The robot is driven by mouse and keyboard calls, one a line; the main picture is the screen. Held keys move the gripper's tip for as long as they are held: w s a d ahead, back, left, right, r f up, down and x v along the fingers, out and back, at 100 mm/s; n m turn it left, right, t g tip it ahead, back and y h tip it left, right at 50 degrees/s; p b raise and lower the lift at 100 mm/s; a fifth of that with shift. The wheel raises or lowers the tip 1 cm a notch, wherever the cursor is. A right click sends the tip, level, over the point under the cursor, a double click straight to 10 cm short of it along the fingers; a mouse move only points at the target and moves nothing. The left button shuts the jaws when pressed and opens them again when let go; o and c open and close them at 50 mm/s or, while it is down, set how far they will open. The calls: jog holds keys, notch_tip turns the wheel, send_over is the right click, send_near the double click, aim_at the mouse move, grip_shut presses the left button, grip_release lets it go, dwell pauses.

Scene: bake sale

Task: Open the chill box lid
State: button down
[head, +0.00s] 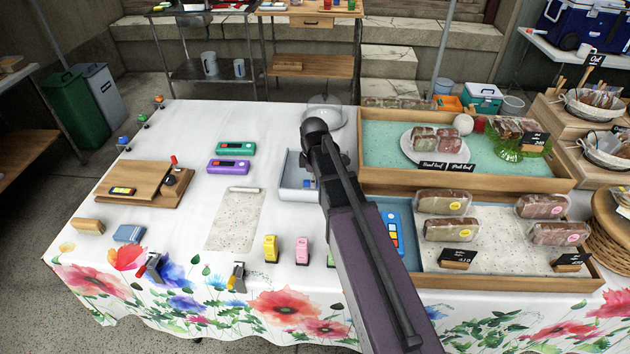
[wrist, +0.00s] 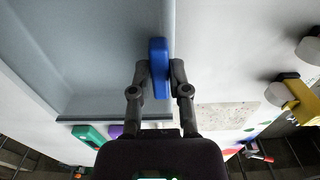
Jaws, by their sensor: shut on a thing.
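A pale grey box (head: 296,180), which looks like the chill box, stands mid-table in the head view, partly hidden behind my arm. In the wrist view its grey-blue panel and raised rim (wrist: 172,20) fill the upper left. A blue handle-like piece (wrist: 158,46) stands at the rim's right edge. My gripper (wrist: 159,72) is shut on this blue piece, one finger on each side. My fingertips are hidden behind my arm in the head view. I cannot tell whether the lid is raised.
Green (head: 236,148) and purple (head: 229,167) devices lie left of the box. A wooden tray with packed loaves (head: 446,203) stands close on the right. A clear dome (head: 328,114) is behind.

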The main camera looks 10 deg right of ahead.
jog(key=shift+w+d, duration=0.1)
jog(key=shift+w, duration=0.3)
jog(key=w+d, duration=0.1)
jog(key=w, duration=0.4)
jog(key=w+d, duration=0.2)
jog(key=w, duration=0.3)
jog(key=w+d, duration=0.1)
jog(key=w, duration=0.4)
jog(key=shift+w+d, duration=0.15)
jog(key=shift+d, duration=0.1)
jog(key=c, duration=0.6)
grip_release()
jog(key=shift+a, duration=0.1)
jog(key=shift+r, duration=0.15)
